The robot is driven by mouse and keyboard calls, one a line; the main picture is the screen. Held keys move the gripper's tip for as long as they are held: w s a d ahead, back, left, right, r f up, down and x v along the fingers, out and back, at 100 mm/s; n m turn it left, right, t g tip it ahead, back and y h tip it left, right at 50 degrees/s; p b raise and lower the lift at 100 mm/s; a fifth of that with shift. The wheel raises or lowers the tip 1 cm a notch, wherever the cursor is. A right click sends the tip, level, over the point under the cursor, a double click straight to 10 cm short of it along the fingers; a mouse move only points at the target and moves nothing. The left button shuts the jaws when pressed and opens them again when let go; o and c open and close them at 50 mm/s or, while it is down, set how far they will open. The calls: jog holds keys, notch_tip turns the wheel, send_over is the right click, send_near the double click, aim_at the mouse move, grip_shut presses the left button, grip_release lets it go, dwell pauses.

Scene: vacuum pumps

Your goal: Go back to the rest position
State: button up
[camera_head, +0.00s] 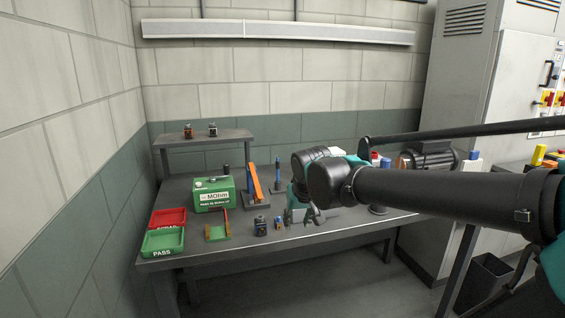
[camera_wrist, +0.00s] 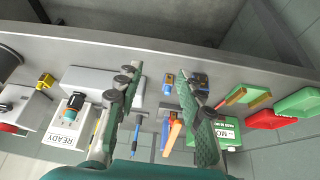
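My gripper (camera_head: 301,215) is above the front middle of the grey workbench (camera_head: 215,255). In the wrist view my gripper (camera_wrist: 157,78) has its two green-padded fingers spread apart, with nothing held between them. A small dark pump (camera_head: 260,226) stands on the bench left of my gripper, with a smaller blue and orange piece (camera_head: 278,223) beside it. In the wrist view a dark and teal part (camera_wrist: 75,104) sits on a white block labelled READY (camera_wrist: 64,133), left of the fingers. My arm hides part of the bench's right side in the head view.
A green PASS tray (camera_head: 163,243), a red tray (camera_head: 168,217), a green MOhm box (camera_head: 214,195) and an orange-armed stand (camera_head: 255,183) occupy the left and middle. Two small pumps stand on the raised shelf (camera_head: 205,138). A grey cabinet (camera_head: 455,80) rises at the right.

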jog(key=s+d+f+m, duration=0.1)
jog(key=s+d+f, duration=0.5)
jog(key=f, duration=0.3)
jog(key=s+d+f+m+g+h, duration=0.1)
jog(key=s+d+f, duration=0.5)
jog(key=d+f, duration=0.2)
jog(key=shift+s+d+f, duration=0.15)
jog(key=shift+d+f, duration=0.2)
jog(key=shift+f, duration=0.25)
